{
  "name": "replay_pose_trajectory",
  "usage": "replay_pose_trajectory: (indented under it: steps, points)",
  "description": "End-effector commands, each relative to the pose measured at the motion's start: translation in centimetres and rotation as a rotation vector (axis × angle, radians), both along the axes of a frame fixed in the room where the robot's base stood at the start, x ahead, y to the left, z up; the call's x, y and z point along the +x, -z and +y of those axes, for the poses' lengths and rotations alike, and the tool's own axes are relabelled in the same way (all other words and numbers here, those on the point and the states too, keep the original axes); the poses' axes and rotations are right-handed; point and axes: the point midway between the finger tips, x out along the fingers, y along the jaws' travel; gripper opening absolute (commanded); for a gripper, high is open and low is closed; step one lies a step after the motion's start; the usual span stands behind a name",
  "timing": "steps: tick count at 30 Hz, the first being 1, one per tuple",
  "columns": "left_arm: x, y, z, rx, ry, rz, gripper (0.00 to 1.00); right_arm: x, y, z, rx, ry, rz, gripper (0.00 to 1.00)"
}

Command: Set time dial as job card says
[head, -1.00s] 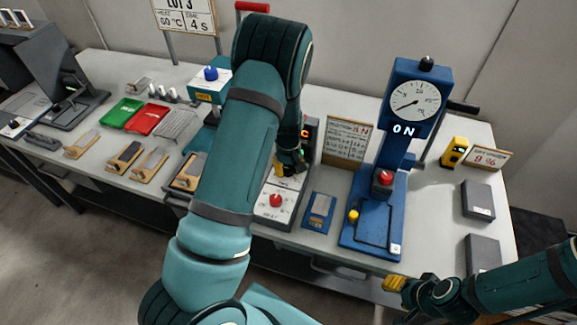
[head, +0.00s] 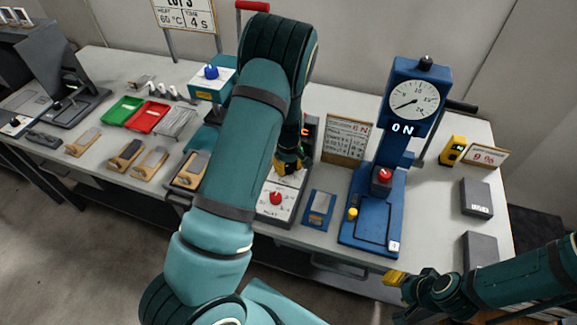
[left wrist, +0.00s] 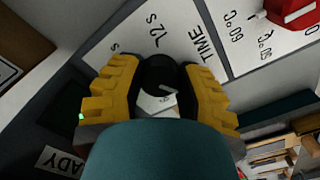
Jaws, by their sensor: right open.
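The job card (head: 183,16) at the back reads LOT 3, HEAT 60 °C, TIME 4 s. The control box (head: 268,212) has a red HEAT knob (head: 276,198), which also shows in the left wrist view (left wrist: 292,12). The black time dial (left wrist: 158,72) sits beside the word TIME and a 12 s mark. My left gripper (left wrist: 160,80) has its yellow fingers on both sides of the dial and appears closed on it. In the head view my left gripper (head: 291,166) is over the box's upper part. My right gripper (head: 395,278) is open and empty near the front edge.
A blue press (head: 372,225) with a gauge and ON sign stands right of the box.

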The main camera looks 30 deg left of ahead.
Motion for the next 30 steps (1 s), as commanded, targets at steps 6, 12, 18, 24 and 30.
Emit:
replay_pose_trajectory:
  steps: [6,12,18,24,30]
  points:
    - [-0.1,0.1,-0.1,-0.002,0.001,0.003,0.68,0.0,0.0,0.0,0.000,0.000,0.000,0.47]
    - [0.0,-0.1,0.0,-0.001,0.001,0.001,0.68,0.0,0.0,0.0,0.000,0.000,0.000,0.47]
    - [0.1,-2.1,0.0,0.001,0.002,-0.003,0.68,0.0,0.0,0.0,0.000,0.000,0.000,0.47]
    - [0.1,-6.2,-0.1,-0.001,0.002,-0.004,0.68,0.0,0.0,0.0,0.000,0.000,0.000,0.47]
    - [0.0,-9.8,-0.1,-0.002,0.002,-0.001,0.68,0.0,0.0,0.0,0.000,0.000,0.000,0.47]
